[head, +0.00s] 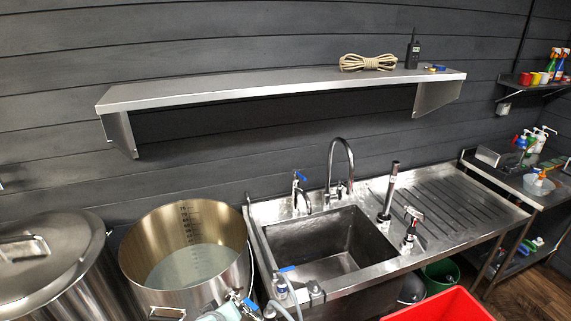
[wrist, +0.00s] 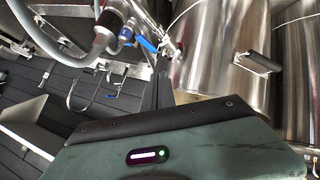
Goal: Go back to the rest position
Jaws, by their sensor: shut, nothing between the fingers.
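My gripper (wrist: 164,82) shows in the wrist view as dark fingers beyond the grey-green wrist housing. The fingers are together, with nothing held between them. A valve with a blue lever (wrist: 146,44) and a grey hose (wrist: 45,38) lie close by, up and left of the fingertips. I cannot tell whether the fingers touch the valve. In the head view only a pale green piece of my arm shows at the bottom edge, in front of the open steel kettle (head: 188,248); the fingertips are not clear there.
A steel sink (head: 330,262) with a tall curved tap stands right of the kettle. A lidded kettle (head: 45,262) is at left. A wall shelf (head: 270,88) holds a rope coil (head: 368,62) and a radio (head: 412,50). A red bin (head: 445,306) is at lower right.

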